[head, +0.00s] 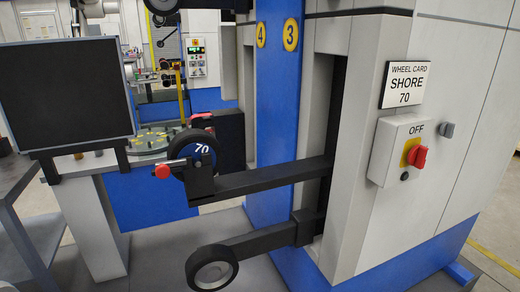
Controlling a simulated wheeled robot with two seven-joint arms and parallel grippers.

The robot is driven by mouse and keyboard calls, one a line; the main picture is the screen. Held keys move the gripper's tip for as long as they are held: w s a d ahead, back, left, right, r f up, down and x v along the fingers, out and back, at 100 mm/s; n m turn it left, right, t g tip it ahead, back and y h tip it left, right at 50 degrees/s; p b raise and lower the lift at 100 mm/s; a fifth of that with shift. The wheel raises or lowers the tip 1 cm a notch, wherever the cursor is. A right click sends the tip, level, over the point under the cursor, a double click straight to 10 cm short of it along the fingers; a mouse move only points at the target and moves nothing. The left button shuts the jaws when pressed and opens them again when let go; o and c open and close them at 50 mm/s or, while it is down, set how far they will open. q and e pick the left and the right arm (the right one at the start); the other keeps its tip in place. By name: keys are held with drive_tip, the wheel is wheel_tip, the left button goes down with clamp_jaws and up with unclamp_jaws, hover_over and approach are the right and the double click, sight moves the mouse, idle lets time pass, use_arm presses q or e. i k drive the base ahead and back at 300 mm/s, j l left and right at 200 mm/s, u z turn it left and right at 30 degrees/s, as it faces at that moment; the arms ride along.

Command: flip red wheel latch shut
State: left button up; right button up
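A black wheel marked 70 (202,150) sits in a dark holder at the end of an upper black arm (265,178) of the machine. A latch with a light metal rod and a red knob (163,171) lies across the wheel's left side, the knob sticking out to the left. I cannot tell whether the latch is seated in the holder. Another red part (201,116) shows just above the wheel. Neither of my grippers shows in the head view.
A second wheel (211,269) hangs on a lower arm. A switch box (399,150) with a red knob (417,157), marked OFF, is on the right panel below a card (404,85) reading SHORE 70. A dark screen (67,93) stands at left. Open floor lies between.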

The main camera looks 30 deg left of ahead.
sight(161, 169)
drive_tip(key=u, duration=1.55)
